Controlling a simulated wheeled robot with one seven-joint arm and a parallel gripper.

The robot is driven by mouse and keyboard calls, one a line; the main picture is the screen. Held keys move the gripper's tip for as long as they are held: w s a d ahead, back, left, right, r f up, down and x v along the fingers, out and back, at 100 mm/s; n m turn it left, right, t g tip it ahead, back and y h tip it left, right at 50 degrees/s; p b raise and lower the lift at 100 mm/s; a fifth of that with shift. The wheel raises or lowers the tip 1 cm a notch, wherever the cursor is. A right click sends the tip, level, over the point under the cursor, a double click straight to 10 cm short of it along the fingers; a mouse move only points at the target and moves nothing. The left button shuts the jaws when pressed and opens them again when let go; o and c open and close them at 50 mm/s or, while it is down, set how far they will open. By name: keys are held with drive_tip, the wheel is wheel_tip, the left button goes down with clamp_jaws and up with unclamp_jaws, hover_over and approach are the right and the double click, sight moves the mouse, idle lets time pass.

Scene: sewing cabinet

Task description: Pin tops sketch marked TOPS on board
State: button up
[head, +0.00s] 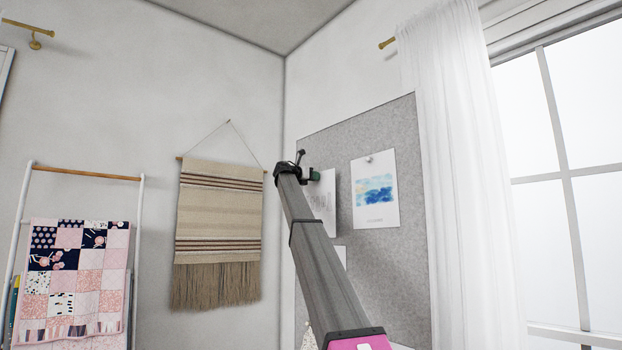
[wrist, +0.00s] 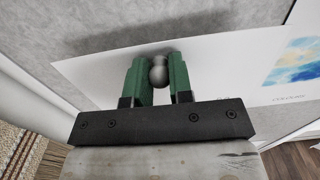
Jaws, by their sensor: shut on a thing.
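My gripper (wrist: 159,75) has green fingers and is shut on a small round grey-white pin (wrist: 158,72). In the head view my gripper (head: 313,175) is at the grey board, by the upper part of a white sheet (head: 325,200). The same sheet (wrist: 218,55) lies behind the fingers in the wrist view, close to the board and slightly slanted. The sheet bears faint drawing lines, partly hidden by my arm; I cannot read a TOPS mark. The grey board (head: 400,265) hangs on the wall left of the window.
A sheet with a blue and yellow painting (head: 376,190) is pinned on the board to the right. Another white sheet (head: 341,256) shows lower down behind my arm. A woven hanging (head: 218,225) is on the left wall. A white curtain (head: 465,180) covers the board's right side.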

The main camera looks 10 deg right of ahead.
drive_tip(key=shift+x, duration=2.5)
drive_tip(key=shift+w+d, duration=0.2)
drive_tip(key=shift+d, duration=0.15)
drive_tip(key=o, duration=0.9)
drive_tip(key=shift+s+a, duration=0.1)
